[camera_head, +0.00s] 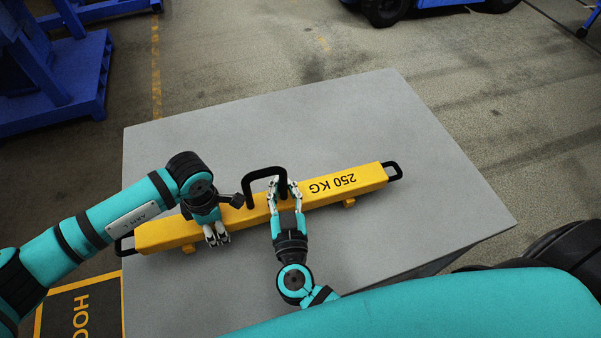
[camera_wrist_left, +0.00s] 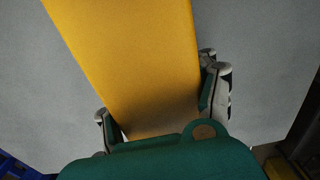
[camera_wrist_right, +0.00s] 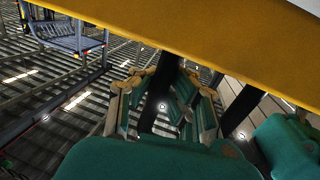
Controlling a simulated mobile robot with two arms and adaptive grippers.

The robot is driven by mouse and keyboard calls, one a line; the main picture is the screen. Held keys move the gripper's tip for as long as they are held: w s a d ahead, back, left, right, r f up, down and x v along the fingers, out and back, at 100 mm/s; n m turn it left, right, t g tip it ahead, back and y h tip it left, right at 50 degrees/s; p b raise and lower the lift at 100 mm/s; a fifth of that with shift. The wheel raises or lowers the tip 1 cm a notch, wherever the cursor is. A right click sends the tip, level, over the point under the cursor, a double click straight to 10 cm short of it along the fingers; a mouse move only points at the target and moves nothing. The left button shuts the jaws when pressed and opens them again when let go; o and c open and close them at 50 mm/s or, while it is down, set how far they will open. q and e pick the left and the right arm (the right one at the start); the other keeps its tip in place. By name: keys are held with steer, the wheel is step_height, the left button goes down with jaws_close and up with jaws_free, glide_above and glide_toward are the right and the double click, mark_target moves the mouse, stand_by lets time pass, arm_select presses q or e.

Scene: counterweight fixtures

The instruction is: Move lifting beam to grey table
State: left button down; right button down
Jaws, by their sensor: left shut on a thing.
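The lifting beam (camera_head: 331,189) is a long yellow bar marked 250 KG, with black end handles, small feet and a tall black middle handle (camera_head: 262,172). It lies lengthwise over the grey table (camera_head: 400,120); I cannot tell if its feet touch the top. My left gripper (camera_head: 217,236) is shut on the beam left of the middle handle. In the left wrist view its fingers flank the yellow beam (camera_wrist_left: 140,60). My right gripper (camera_head: 284,186) is at the middle handle, its fingers on either side of a black bar (camera_wrist_right: 165,95); whether they grip it is unclear.
The table's far and right parts are bare. A blue rack (camera_head: 60,85) stands on the floor at the far left, and a blue wheeled vehicle (camera_head: 430,5) at the back. A dark floor marking (camera_head: 80,310) lies left of the table.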

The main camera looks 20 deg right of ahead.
arm_select(q)
steer(key=shift+w+d+f+b, duration=0.25)
steer(key=shift+d+f+b, duration=0.05)
steer(key=shift+f+b, duration=0.2)
arm_select(e)
steer(key=shift+s+a+f, duration=0.1)
steer(key=shift+a+f, duration=0.15)
steer(key=shift+f, duration=0.6)
arm_select(q)
steer(key=c, duration=1)
jaws_free()
arm_select(e)
steer(key=c, duration=2)
jaws_free()
steer(key=shift+f, duration=0.15)
arm_select(q)
steer(key=o, duration=0.5)
steer(key=shift+s+a, duration=0.1)
steer(key=shift+s, duration=0.05)
arm_select(e)
steer(key=o, duration=0.5)
arm_select(q)
steer(key=shift+o, duration=0.9)
steer(key=shift+s+a+f, duration=0.1)
arm_select(e)
steer(key=shift+o, duration=0.5)
steer(key=shift+d+r, duration=0.15)
steer(key=shift+r, duration=0.15)
